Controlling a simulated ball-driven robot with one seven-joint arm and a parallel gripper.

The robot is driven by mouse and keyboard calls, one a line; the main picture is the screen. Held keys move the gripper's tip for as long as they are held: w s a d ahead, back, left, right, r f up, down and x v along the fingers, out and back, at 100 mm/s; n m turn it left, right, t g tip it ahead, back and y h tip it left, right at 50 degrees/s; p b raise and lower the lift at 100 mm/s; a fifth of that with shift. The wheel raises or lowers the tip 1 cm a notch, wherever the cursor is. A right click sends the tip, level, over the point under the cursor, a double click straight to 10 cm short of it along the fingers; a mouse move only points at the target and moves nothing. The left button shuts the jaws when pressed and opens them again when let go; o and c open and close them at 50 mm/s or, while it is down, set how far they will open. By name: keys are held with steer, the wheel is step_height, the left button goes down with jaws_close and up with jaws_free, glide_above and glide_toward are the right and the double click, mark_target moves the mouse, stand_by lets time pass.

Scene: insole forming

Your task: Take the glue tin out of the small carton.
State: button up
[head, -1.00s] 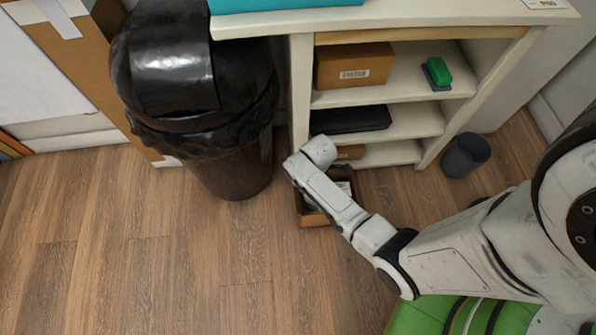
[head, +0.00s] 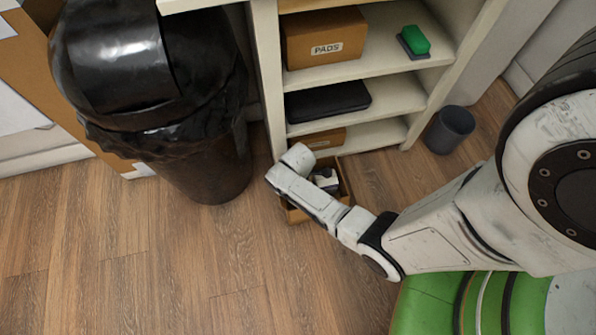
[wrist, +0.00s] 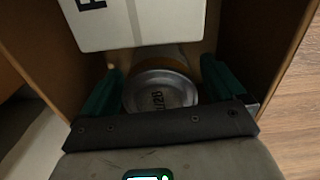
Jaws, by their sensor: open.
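The small carton (head: 294,215) stands on the floor at the foot of the shelf in the head view, partly covered by my arm. Its brown wall (wrist: 275,50) also shows in the wrist view. The glue tin (wrist: 160,92) is inside the carton, with its round grey lid and dark lettering facing me. My gripper (wrist: 160,76) is open and reaches into the carton, one green finger on each side of the tin. I cannot tell whether the fingers touch it. The dark gripper body hides the tin's near edge.
A white box with dark lettering (wrist: 135,22) sits in the carton beside the tin. The white shelf (head: 385,100) rises behind the carton. A black bin (head: 195,165) stands at left, a small grey bin (head: 450,130) at right. The floor at front left is clear.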

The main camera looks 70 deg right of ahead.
steer(key=shift+f, duration=0.15)
steer(key=c, duration=1.3)
